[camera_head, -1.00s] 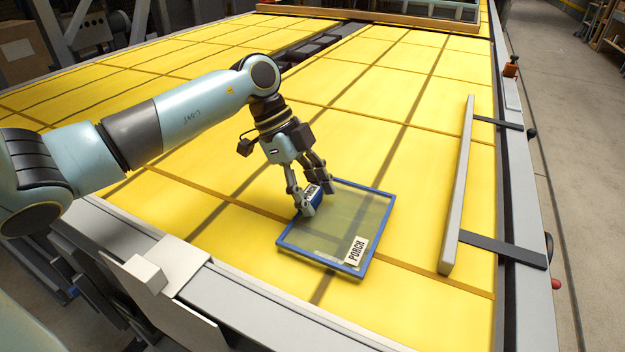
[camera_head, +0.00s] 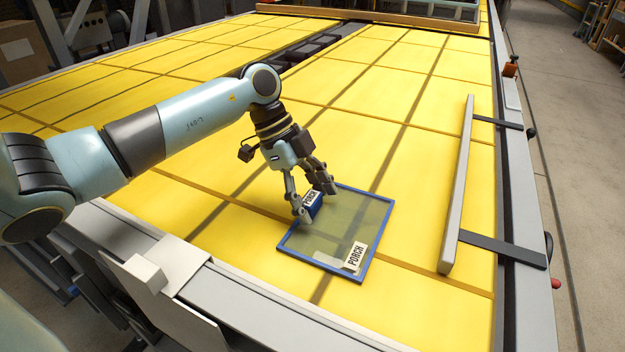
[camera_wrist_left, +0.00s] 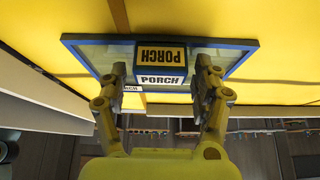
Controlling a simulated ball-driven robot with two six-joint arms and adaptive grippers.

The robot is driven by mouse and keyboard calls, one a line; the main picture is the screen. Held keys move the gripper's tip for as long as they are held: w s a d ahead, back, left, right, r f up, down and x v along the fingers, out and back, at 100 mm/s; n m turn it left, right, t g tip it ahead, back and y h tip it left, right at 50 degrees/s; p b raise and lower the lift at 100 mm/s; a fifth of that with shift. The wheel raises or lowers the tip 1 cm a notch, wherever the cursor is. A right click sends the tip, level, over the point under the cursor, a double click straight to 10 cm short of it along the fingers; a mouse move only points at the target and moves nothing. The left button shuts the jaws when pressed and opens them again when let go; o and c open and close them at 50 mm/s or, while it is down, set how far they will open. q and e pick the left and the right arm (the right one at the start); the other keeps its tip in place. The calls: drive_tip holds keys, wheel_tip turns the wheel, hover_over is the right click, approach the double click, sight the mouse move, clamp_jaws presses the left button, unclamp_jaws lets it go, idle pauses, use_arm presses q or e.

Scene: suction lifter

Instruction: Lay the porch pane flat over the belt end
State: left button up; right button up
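The porch pane (camera_head: 340,235) is a clear sheet in a blue frame with a white PORCH label at its near right corner. It looks flat on, or very close to, the yellow top. A small blue block (camera_head: 313,203) labelled PORCH stands up at its far left part. My left gripper (camera_head: 316,201) has a finger on each side of this block. In the left wrist view the block (camera_wrist_left: 160,65) sits between the fingers with a visible gap on both sides, so the gripper looks open. I cannot make out the belt end for certain. My right gripper is not in view.
A grey upright bar (camera_head: 458,185) on two dark brackets stands along the table's right side. A white block (camera_head: 147,275) sits at the near left edge. A wooden frame (camera_head: 380,18) lies at the far end. The yellow top (camera_head: 400,120) beyond the pane is clear.

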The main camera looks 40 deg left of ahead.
use_arm(q)
drive_tip(key=shift+o, duration=0.3)
drive_tip(key=shift+s+a+r, duration=0.1)
drive_tip(key=shift+a+r, duration=0.2)
drive_tip(key=shift+r, duration=0.1)
drive_tip(key=v, duration=1.1)
drive_tip(key=shift+d, duration=0.1)
